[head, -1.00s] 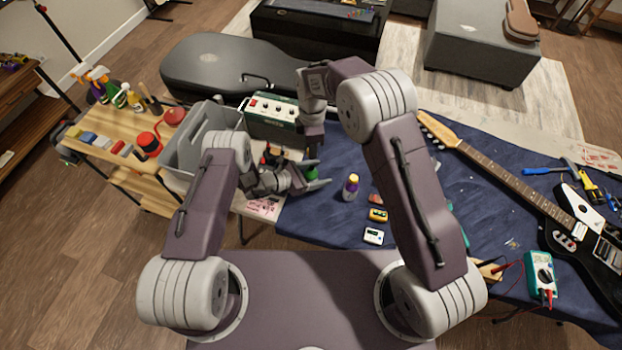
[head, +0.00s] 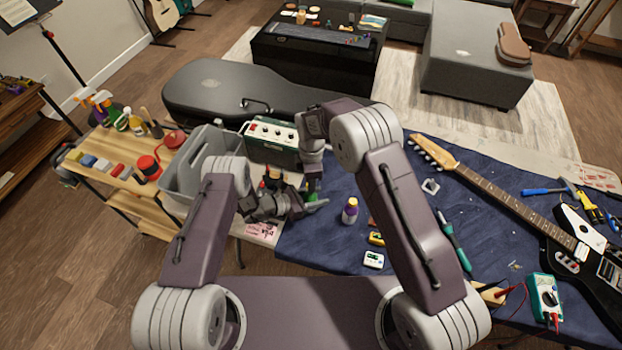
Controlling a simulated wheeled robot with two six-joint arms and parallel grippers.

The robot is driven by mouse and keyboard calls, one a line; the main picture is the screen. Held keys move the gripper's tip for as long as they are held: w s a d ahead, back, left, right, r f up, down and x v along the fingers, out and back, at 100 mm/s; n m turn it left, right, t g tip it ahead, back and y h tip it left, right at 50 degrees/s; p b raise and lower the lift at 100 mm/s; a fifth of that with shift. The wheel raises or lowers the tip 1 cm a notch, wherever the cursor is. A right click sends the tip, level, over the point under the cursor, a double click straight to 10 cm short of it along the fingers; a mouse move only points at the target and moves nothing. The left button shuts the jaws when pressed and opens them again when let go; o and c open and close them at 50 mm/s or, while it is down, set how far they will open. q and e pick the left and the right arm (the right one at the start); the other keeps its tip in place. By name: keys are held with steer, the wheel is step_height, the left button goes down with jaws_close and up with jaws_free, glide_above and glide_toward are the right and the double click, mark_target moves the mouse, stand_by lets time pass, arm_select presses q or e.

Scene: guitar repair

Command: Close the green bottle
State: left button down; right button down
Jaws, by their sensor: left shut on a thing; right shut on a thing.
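The green bottle (head: 310,197) shows only as a small patch of green between my two grippers, at the left end of the blue-covered table. My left gripper (head: 312,204) is shut on it from the left, with its fingers pointing right. My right gripper (head: 312,187) reaches down from above and is shut at the bottle's top. What it holds there is hidden by the gripper itself, so I cannot tell how a cap sits on the bottle.
A grey bin (head: 181,178) and a green amplifier (head: 272,137) are behind and left. Small pedals (head: 373,259) and an electric guitar (head: 520,205) lie to the right.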

mark_target(310, 200)
stand_by(0.4)
steer(key=shift+f, duration=0.85)
steer(key=shift+f, duration=0.55)
